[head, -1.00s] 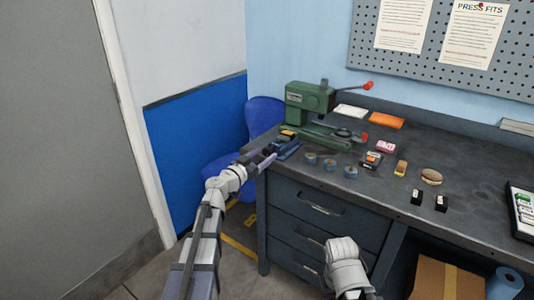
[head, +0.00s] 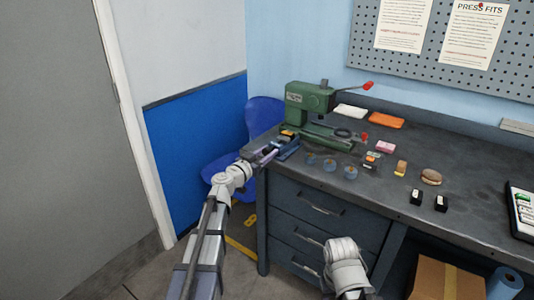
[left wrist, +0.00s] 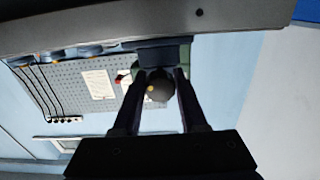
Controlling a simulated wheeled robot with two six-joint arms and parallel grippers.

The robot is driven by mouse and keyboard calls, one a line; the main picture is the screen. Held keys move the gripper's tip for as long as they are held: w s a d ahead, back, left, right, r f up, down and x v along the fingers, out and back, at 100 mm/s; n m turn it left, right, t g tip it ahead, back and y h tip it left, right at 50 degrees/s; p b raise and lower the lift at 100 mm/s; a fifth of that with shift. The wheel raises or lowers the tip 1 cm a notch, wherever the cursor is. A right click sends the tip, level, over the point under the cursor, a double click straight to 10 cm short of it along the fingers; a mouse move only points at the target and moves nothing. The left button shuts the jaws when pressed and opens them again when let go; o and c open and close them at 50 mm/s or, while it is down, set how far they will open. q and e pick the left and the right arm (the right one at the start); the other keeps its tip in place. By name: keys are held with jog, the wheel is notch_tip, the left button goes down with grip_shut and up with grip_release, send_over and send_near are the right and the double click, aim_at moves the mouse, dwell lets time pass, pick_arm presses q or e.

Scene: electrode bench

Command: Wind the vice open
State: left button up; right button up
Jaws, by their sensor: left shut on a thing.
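The small blue vice (head: 289,148) sits at the front left corner of the bench, in front of a green press. My left gripper (head: 266,153) is at the near left end of the vice. In the left wrist view the two dark fingers stand on either side of a dark round knob with a yellow spot (left wrist: 159,87), which appears to be the vice's handle, and are shut on it. The vice body (left wrist: 163,54) shows behind the knob. The vice's jaw gap is too small to tell. My right gripper is out of view; only my right arm shows at the bottom.
The green press (head: 308,103) with a red-tipped lever stands behind the vice. A blue chair (head: 263,112) stands left of the bench (head: 460,205). Floor space is free at the left.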

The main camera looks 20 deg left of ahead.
pick_arm(q)
grip_shut()
jog(key=shift+n, duration=0.3)
jog(key=n, duration=0.3)
jog(key=shift+n, duration=0.3)
jog(key=n, duration=1.2)
jog(key=shift+r, duration=0.1)
jog(key=n, duration=0.4)
jog(key=shift+n, duration=0.6)
